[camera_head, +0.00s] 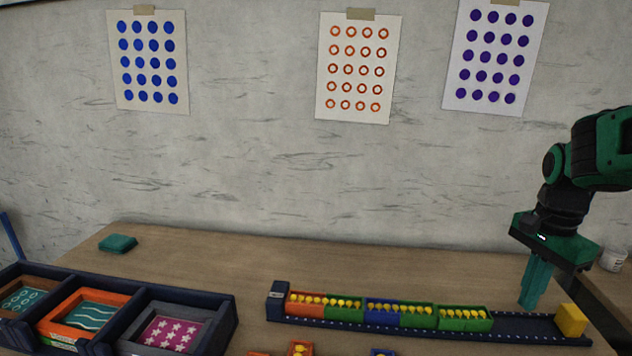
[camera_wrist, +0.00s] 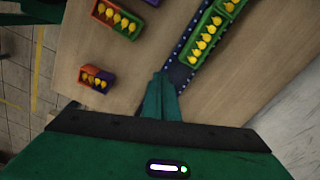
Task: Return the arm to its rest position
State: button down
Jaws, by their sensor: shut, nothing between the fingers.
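My gripper (camera_head: 536,283) is green, points down and hangs at the right of the table, over or beside the right end of the dark rail. Its fingers are together with nothing between them. In the wrist view the shut fingertips (camera_wrist: 164,82) show against the table and the dark rail. My arm comes in from the right edge of the head view.
A dark rack (camera_head: 226,318) with framed screens stands left. A teal pad (camera_head: 118,243) lies behind. A white cup (camera_head: 613,258) stands right.

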jog(key=s+f+n, duration=0.3)
jog(key=s+n, duration=0.6)
jog(key=s, duration=0.7)
jog(key=shift+s+a, duration=0.15)
jog(key=shift+a, duration=0.3)
jog(key=shift+w+f, duration=0.2)
jog(key=shift+w, duration=0.4)
